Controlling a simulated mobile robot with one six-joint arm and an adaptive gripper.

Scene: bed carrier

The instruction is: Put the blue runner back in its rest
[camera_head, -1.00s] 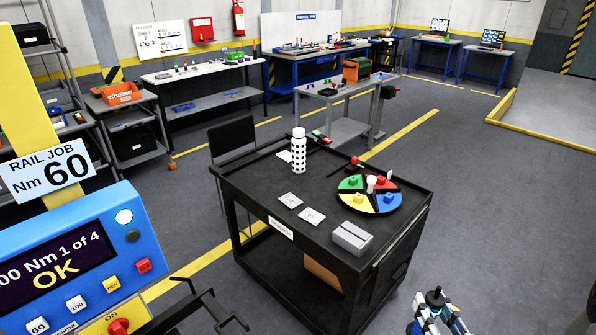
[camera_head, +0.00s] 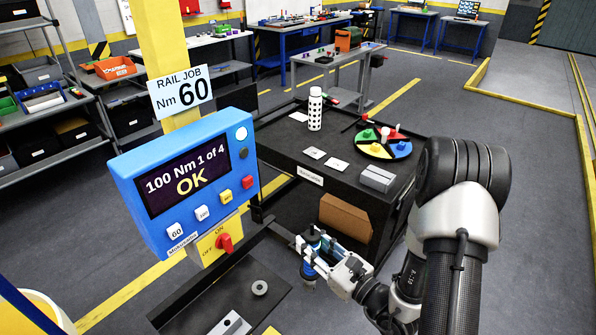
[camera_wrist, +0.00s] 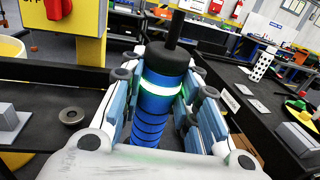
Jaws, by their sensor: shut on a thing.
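The blue runner (camera_head: 309,268) is a cylindrical tool with a black top and a lit green-white ring. It stands roughly upright in my gripper (camera_head: 325,258), beside the dark arm of the blue control station. In the wrist view the runner (camera_wrist: 158,112) sits between both fingers of my gripper (camera_wrist: 165,110), its black top toward the camera's far side. The rest seems to be the dark bar (camera_head: 232,262) below the station's switch; its end near the runner is partly hidden. I cannot tell whether the runner touches it.
The blue station (camera_head: 190,180) shows "100 Nm 1 of 4 OK" above a red switch (camera_head: 225,243). A ring (camera_head: 260,288) lies on a dark surface below. The black cart (camera_head: 285,140) stands close behind my gripper, with a white bottle (camera_head: 315,108) and a coloured disc.

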